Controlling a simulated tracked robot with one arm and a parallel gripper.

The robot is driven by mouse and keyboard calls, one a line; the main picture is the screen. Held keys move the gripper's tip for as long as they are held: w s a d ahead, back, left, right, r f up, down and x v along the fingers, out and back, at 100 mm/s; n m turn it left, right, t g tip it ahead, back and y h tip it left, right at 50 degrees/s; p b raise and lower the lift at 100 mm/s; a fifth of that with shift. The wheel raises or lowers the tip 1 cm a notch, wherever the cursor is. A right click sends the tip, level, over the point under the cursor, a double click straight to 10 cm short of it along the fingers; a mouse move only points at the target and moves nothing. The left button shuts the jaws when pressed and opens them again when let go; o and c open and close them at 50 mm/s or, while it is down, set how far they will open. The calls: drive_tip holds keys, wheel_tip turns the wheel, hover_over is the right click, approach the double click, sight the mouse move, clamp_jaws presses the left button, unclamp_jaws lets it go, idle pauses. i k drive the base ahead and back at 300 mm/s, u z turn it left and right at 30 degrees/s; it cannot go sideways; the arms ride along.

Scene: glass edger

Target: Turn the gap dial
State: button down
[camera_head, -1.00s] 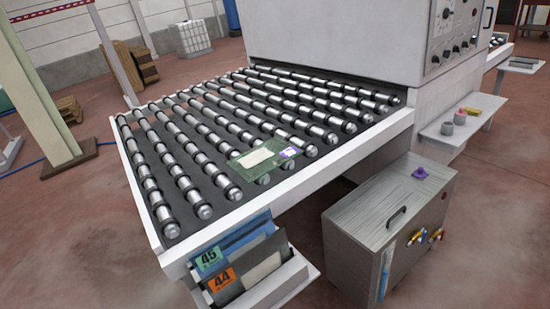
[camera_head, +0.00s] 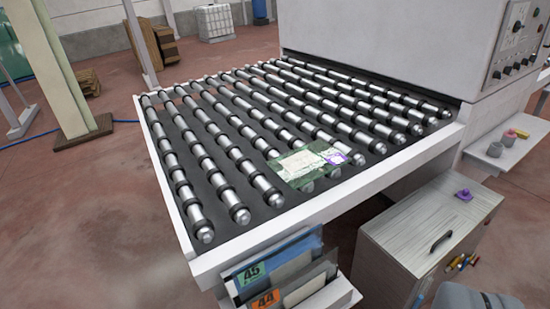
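The edger's control panel (camera_head: 520,38) is at the upper right, on the front of the big white housing. A row of small dark knobs (camera_head: 508,69) runs along its lower part, with round gauges or switches above. The labels are too small to read, so I cannot tell which knob is the gap dial or how it is set. I see no gripper fingers. A grey shape shows at the bottom edge, right of centre; I cannot tell what it is.
The roller table (camera_head: 170,205) fills the middle, with a green sheet (camera_head: 290,172) on its rollers. A grey cabinet (camera_head: 400,232) with a purple object (camera_head: 464,194) on top stands below the panel. A white shelf (camera_head: 480,153) juts out there. Folders (camera_head: 275,268) hang in front.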

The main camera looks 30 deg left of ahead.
sight(517, 26)
drive_tip(key=u, duration=0.3)
drive_tip(key=i, duration=1.05)
drive_tip(key=u, duration=1.65)
drive_tip(key=k, duration=1.4)
drive_tip(key=z, duration=1.15)
